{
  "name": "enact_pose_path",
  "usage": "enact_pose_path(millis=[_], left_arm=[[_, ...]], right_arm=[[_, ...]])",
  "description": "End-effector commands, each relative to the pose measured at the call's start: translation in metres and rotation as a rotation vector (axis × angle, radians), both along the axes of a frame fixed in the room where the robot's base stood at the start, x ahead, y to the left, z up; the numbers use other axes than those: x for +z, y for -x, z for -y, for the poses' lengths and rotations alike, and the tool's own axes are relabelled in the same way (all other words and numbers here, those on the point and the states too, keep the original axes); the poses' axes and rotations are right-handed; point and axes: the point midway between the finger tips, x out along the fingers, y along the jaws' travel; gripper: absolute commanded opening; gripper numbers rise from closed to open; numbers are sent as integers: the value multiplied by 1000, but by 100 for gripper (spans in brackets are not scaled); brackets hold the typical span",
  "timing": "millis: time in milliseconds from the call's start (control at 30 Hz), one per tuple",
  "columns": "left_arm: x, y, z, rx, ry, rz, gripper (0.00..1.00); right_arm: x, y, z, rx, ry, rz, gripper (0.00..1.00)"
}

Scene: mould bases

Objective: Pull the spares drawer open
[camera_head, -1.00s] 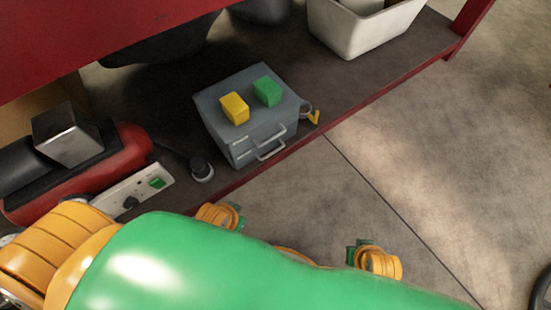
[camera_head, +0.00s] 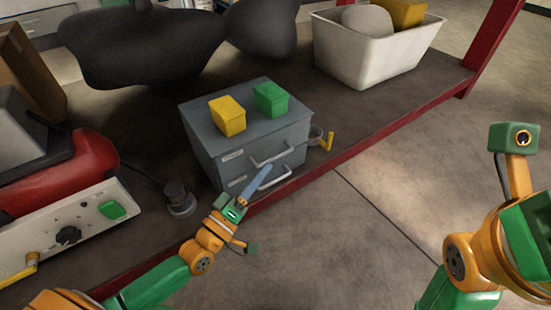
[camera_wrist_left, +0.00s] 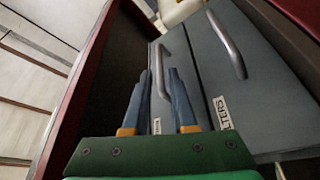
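A grey two-drawer cabinet (camera_head: 205,145) stands on the shelf, and both drawers look shut. The upper drawer's label, partly cut off in the left wrist view, ends in "LTERS". The lower drawer's label (camera_wrist_left: 157,126) is mostly hidden by my finger, so I cannot read it. My left gripper (camera_head: 264,172) is at the lower drawer's front. In the left wrist view its two blue-grey fingers (camera_wrist_left: 159,72) are apart, with the lower handle (camera_wrist_left: 161,58) appearing between their tips. I cannot tell whether they touch it. My right arm shows at right, but its fingers do not.
A yellow box (camera_head: 227,117) and a green box (camera_head: 270,99) sit on the cabinet. A dark knob-like object (camera_head: 180,199) stands left of it, and a cup-like holder with a yellow part (camera_head: 327,141) is at its right. A white bin (camera_head: 366,63) stands behind. Floor in front is clear.

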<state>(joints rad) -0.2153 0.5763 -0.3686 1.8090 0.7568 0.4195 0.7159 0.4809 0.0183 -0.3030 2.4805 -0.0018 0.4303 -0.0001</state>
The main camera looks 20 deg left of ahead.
Motion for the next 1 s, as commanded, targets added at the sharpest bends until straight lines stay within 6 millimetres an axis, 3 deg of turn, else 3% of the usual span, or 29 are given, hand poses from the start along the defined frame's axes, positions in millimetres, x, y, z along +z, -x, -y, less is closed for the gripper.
enact_pose_path(millis=[100,300,567,667,1000], left_arm=[[2,-24,8,1,3,6,25],[9,-50,17,0,-1,3,25],[11,-52,18,-1,-4,-1,25],[11,-52,18,0,-5,-1,0],[11,-52,18,0,-5,-1,0]], right_arm=[[-10,3,0,0,-1,9,0],[-14,6,-1,0,0,19,0],[-12,7,-2,0,0,19,0],[-12,6,-2,0,0,19,0],[-12,6,-2,-1,1,17,0]])
